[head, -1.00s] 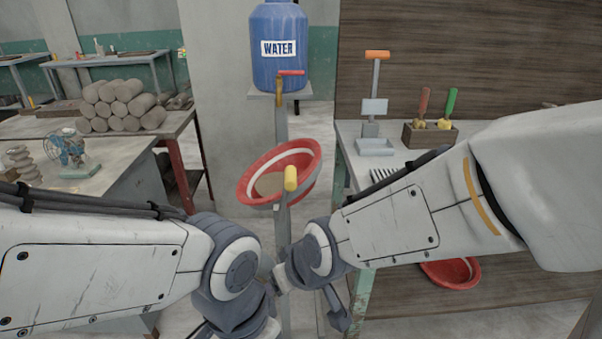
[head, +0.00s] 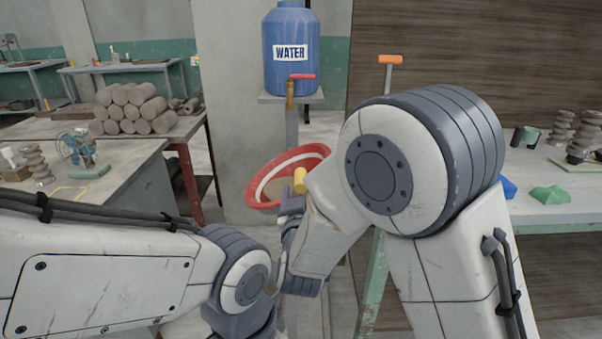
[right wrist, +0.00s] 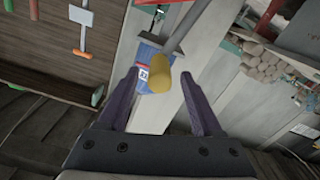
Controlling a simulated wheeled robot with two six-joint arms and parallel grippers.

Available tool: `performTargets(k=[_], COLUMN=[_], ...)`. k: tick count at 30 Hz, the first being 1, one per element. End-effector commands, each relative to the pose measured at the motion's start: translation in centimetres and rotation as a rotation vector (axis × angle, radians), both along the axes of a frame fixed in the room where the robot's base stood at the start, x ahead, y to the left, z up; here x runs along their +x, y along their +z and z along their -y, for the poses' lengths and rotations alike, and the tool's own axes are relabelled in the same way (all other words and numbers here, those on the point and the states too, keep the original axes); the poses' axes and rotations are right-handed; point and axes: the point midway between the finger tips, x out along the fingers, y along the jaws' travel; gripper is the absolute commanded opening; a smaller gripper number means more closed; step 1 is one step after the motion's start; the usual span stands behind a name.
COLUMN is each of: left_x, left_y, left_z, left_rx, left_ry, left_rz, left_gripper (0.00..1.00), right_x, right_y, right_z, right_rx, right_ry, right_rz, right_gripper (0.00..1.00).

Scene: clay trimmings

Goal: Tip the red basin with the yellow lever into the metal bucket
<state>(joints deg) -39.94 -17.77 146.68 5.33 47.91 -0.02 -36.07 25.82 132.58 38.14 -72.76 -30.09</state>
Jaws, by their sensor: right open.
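The red basin (head: 262,171) with a pale inner band hangs tilted below the water tank in the head view. The yellow lever handle (head: 300,181) stands in front of its right side; my right arm covers part of the basin. My right gripper (head: 291,203) is close to the lever, partly hidden by its own arm. In the right wrist view, the open fingers of that gripper (right wrist: 160,72) appear on either side of the yellow handle (right wrist: 161,80), apart from it in the picture. My left gripper and the metal bucket are not visible.
A blue water tank (head: 291,50) with a red-handled tap stands behind the basin. A grey table (head: 95,205) with a small fan is at left. A workbench (head: 550,213) with green and blue pieces is at right. My right arm fills the middle right.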

Motion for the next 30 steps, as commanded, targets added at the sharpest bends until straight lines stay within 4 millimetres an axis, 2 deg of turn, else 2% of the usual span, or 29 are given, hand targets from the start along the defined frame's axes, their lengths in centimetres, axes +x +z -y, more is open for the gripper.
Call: performTargets(k=[6, 12, 17, 24, 25, 30], left_x=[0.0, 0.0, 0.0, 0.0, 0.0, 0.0], left_y=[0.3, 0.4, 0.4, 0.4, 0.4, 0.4], left_z=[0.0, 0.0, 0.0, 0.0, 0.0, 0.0], left_rx=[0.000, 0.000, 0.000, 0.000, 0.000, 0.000], left_ry=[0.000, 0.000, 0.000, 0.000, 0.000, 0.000], left_rz=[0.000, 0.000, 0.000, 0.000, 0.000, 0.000], left_gripper=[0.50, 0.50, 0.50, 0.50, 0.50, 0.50], right_x=[4.4, 7.1, 7.9, 8.0, 8.0, 8.0], right_y=[0.0, 0.0, 0.0, 0.0, 0.0, 0.0], right_z=[0.1, 0.1, 0.0, 0.0, 0.0, 0.0], right_rx=[0.000, 0.001, 0.000, 0.000, 0.001, 0.001], right_ry=[-0.003, 0.000, 0.001, 0.002, 0.002, 0.002], right_rz=[0.000, -0.001, 0.000, -0.001, -0.001, -0.001], right_gripper=[0.67, 0.67, 0.67, 0.67, 0.63, 0.00])
